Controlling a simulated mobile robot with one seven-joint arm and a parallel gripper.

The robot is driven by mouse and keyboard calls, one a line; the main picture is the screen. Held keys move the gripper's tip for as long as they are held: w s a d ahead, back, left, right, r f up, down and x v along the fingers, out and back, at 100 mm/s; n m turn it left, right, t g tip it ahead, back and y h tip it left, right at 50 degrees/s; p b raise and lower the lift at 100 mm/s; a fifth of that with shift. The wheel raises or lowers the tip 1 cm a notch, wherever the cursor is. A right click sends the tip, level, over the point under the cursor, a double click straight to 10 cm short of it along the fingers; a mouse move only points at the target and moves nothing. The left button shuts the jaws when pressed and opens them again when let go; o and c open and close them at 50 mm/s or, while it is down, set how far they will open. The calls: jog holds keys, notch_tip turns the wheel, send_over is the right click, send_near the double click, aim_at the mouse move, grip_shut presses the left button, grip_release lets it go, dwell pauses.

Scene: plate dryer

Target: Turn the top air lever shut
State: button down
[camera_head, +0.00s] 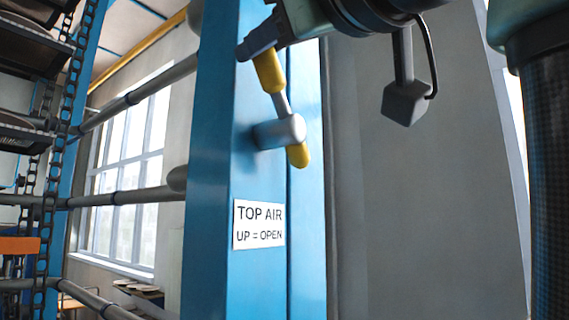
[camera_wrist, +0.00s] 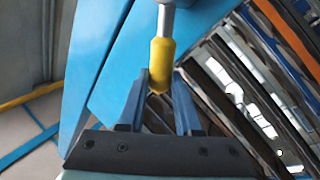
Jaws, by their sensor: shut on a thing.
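The top air lever has a long yellow grip (camera_head: 269,70) at its upper end, a grey rod, a grey round hub (camera_head: 280,132) and a short yellow lower end (camera_head: 298,154). It is mounted on a blue post (camera_head: 222,160) and points up, tilted a little to the left. My gripper (camera_head: 262,50) is shut on the upper tip of the yellow grip. In the wrist view my gripper's fingers (camera_wrist: 159,95) close around the end of the yellow grip (camera_wrist: 161,62). A white label (camera_head: 259,224) below the lever reads "TOP AIR UP = OPEN".
Grey horizontal pipes (camera_head: 120,198) run to the left of the post, near a hanging chain (camera_head: 62,120) and dark racks (camera_head: 28,50) with plates. A plain grey panel (camera_head: 420,200) stands to the right. The space in front of the label is clear.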

jog(key=shift+s+a+f+n+g+y+b, duration=0.4)
jog(key=shift+f+n+g+y+b, duration=0.55)
jog(key=shift+n, duration=1.8)
jog(key=shift+s+a+f+n+g+y+b, duration=0.4)
jog(key=shift+f+n+y+b, duration=0.7)
jog(key=shift+f+n+y, duration=1.2)
jog(key=shift+s+a+f+n+g+y+b, duration=0.25)
jog(key=shift+s+f+n+g+y+b, duration=0.55)
jog(key=shift+n, duration=2.45)
jog(key=shift+w, duration=0.2)
jog(key=c, duration=0.6)
grip_release()
jog(key=shift+f+b, duration=0.1)
jog(key=shift+b, duration=0.2)
